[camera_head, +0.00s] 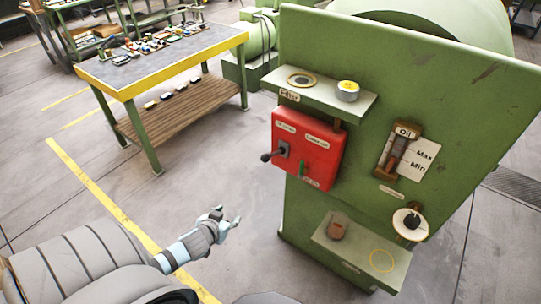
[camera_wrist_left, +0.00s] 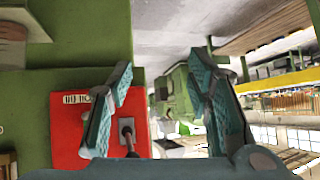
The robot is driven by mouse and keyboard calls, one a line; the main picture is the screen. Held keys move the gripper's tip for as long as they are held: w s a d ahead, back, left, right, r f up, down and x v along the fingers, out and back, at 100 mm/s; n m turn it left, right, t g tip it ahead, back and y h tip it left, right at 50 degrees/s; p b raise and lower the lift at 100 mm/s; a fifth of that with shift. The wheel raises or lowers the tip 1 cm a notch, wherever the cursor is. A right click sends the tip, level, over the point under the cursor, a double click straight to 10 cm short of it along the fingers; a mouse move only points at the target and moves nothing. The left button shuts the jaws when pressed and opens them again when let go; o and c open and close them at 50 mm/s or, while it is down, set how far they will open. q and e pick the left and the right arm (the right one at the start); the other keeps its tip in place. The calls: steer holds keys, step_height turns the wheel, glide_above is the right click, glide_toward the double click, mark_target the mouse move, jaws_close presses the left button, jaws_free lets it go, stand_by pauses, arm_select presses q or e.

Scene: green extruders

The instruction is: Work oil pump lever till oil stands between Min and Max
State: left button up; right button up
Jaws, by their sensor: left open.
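The oil gauge (camera_head: 399,152) is on the green machine panel, with an Oil label above and Max and Min marks beside it. The oil level in its tube is too small to tell. A red box (camera_head: 318,136) on the panel carries a lever with a dark knob (camera_head: 266,157); its labels are too small to read. The lever also shows in the left wrist view (camera_wrist_left: 127,130), between the fingers. A white disc with a black knob (camera_head: 409,221) is lower right. My left gripper (camera_head: 230,217) is open and empty, apart from the red box, in front and below. My right gripper is not seen.
A shelf (camera_head: 322,97) above the red box holds a yellow-topped round can (camera_head: 348,91) and a dark ring. A lower shelf (camera_head: 345,262) holds a small brown object (camera_head: 338,227). A workbench (camera_head: 160,62) with small parts stands at left. Open floor lies between.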

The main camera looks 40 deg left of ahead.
arm_select(q)
steer(key=w+d+r+t, duration=0.15)
steer(key=w+r, duration=0.35)
steer(key=r, duration=0.5)
steer(key=t, duration=0.3)
glide_toward(263, 161)
steer(key=shift+n+g+h, duration=0.25)
steer(key=shift+n+h, duration=0.15)
steer(key=b+x, duration=0.1)
steer(key=x, duration=0.6)
steer(key=b+x, duration=0.1)
steer(key=x, duration=0.3)
steer(key=shift+a+r+b, duration=0.2)
steer(key=shift+r+b, duration=0.15)
steer(key=shift+w, duration=0.35)
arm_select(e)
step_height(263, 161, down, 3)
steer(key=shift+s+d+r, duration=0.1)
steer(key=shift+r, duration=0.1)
arm_select(q)
jaws_close()
